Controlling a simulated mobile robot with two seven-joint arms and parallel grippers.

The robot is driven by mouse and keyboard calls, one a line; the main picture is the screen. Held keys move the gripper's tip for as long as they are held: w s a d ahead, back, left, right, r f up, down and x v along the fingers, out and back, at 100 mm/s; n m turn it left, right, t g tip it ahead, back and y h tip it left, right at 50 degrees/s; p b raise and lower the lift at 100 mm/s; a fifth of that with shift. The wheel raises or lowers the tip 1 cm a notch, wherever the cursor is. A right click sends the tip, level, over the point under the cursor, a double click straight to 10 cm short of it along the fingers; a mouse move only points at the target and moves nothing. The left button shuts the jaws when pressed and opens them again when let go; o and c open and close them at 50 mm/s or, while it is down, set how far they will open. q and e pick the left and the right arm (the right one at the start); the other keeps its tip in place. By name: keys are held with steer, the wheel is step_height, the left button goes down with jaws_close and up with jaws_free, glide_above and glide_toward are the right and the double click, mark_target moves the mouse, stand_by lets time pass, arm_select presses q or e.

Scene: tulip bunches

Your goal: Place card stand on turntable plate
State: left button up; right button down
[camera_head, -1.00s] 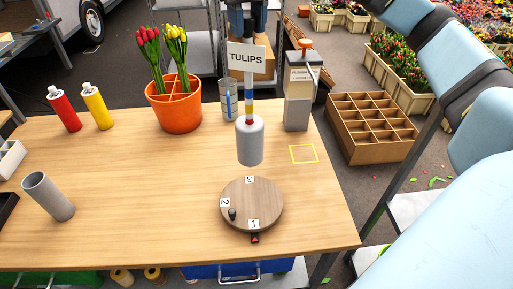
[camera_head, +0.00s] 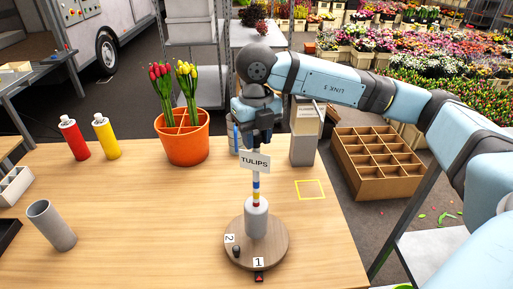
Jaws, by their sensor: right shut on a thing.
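The card stand has a white TULIPS card (camera_head: 255,162), a striped post and a grey cylindrical base (camera_head: 257,218). It is upright over the round wooden turntable plate (camera_head: 278,249); its base looks to be on the plate or very close above it, I cannot tell which. My right gripper (camera_head: 257,141) is shut on the top of the stand, just above the card; its fingertips are partly hidden. Labels 1 and 2 and a small dark knob (camera_head: 237,251) show on the plate; label 3 is hidden. My left gripper is out of view.
An orange pot (camera_head: 184,145) of tulips stands behind left, with red (camera_head: 74,139) and yellow (camera_head: 107,137) bottles beyond it. A grey dispenser (camera_head: 302,147) stands behind right, near a yellow square outline (camera_head: 310,190). A grey tube (camera_head: 51,226) is at left. The table between is clear.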

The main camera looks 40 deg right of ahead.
mark_target(257, 149)
step_height(257, 149, down, 4)
steer(key=shift+r, duration=0.2)
steer(key=c, duration=0.8)
jaws_free()
steer(key=shift+r, duration=0.4)
step_height(257, 149, up, 11)
steer(key=shift+r+b, duration=0.15)
steer(key=shift+b, duration=0.5)
